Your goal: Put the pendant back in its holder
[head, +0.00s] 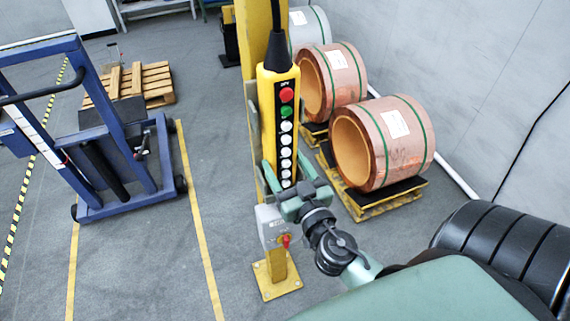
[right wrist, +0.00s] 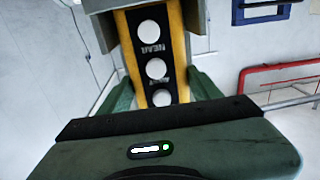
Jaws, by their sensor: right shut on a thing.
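The pendant (head: 280,125) is a long yellow control box with a black button face, a red button, a green one and several white ones. It hangs upright on a black cable in front of the yellow post. My right gripper (head: 297,198) is shut on its lower end. In the right wrist view, the pendant (right wrist: 156,50) runs between the fingers of the gripper (right wrist: 161,90). A grey bracket (head: 252,105), seemingly the holder, is on the post, partly hidden behind the pendant. I cannot tell whether they touch. My left gripper is not in view.
A grey box with a red knob (head: 284,240) sits low on the post, above its yellow base plate (head: 276,280). Copper coils (head: 385,140) on yellow pallets stand at right. A blue lift truck (head: 110,190) and a wooden pallet (head: 155,80) are at left. Floor between is clear.

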